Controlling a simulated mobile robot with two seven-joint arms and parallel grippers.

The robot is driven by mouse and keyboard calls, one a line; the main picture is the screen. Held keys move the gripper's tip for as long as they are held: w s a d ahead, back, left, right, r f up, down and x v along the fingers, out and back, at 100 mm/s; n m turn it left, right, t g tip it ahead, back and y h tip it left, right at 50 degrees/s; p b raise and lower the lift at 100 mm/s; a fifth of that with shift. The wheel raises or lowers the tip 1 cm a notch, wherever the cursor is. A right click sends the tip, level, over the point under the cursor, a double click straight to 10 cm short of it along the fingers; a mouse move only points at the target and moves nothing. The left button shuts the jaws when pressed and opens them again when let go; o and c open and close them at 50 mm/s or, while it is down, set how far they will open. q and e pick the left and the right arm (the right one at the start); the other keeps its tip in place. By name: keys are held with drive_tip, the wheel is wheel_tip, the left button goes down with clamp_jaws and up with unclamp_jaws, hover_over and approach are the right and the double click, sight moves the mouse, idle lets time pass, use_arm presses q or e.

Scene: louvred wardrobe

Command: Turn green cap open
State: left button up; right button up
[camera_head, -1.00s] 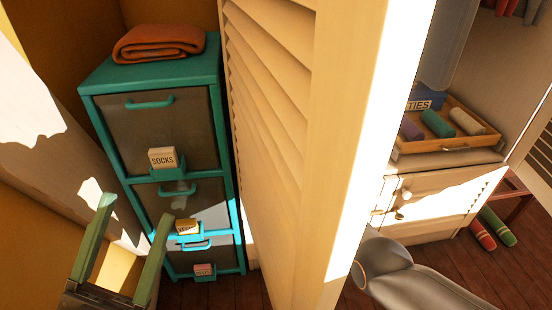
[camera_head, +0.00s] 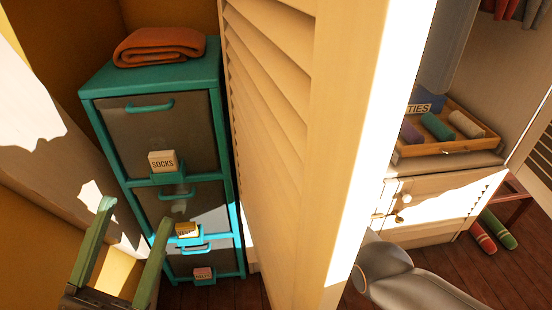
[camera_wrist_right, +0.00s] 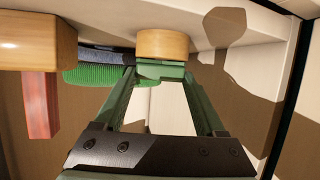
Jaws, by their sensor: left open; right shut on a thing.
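The contact is partly hidden, and a green piece shows between the tips. In the head view the right gripper is out of sight; only a grey part of my right arm shows. My left gripper (camera_head: 132,228) is open and empty at lower left, in front of the teal drawer unit (camera_head: 92,88).
The louvred door (camera_head: 340,150) stands open across the middle of the head view. A folded orange cloth (camera_head: 160,46) lies on the teal unit. A wooden tray (camera_head: 450,147) with rolled cloths sits on the right shelf. A wooden block (camera_wrist_right: 38,42) is left of the cap.

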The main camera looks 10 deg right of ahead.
drive_tip(key=shift+w+d+f+n+g+y+b, duration=0.15)
drive_tip(key=shift+n+y+b, duration=0.15)
drive_tip(key=shift+b, duration=0.5)
drive_tip(key=shift+s+d+f+n+g+y+b, duration=0.15)
drive_tip(key=shift+n+y+b, duration=0.15)
drive_tip(key=shift+b, duration=0.45)
drive_tip(key=shift+w+r, duration=0.1)
drive_tip(key=shift+r, duration=0.05)
drive_tip(key=shift+n+g+y, duration=0.4)
drive_tip(key=shift+n+y, duration=0.3)
drive_tip(key=shift+a, duration=0.1)
drive_tip(key=o, duration=1.3)
drive_tip(key=shift+r, duration=0.1)
